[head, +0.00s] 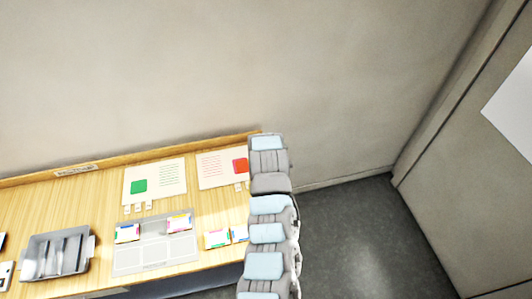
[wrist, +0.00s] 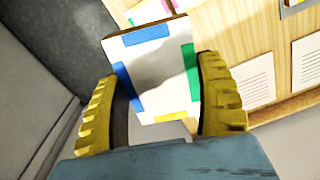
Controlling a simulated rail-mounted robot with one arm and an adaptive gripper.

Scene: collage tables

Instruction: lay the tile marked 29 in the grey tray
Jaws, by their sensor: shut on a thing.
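My gripper (wrist: 160,85) has yellow ribbed fingers and is shut on a white tile (wrist: 158,68) in the wrist view. The tile has blue, green and yellow strips along its edges. No number is readable on it. It is held tilted, with the wooden table beyond it. In the head view my arm runs up at the table's right end; the gripper and held tile cannot be made out there. A grey tray (head: 87,262) with raised walls and light dividers stands at the table's left.
On the wooden table (head: 205,268), a pale grey board (head: 122,265) has cells, two holding coloured tiles (head: 127,233) (head: 179,223). Another tile (head: 217,239) lies right of it. Two printed sheets (head: 160,178) (head: 215,172) lie behind. A wall backs the table.

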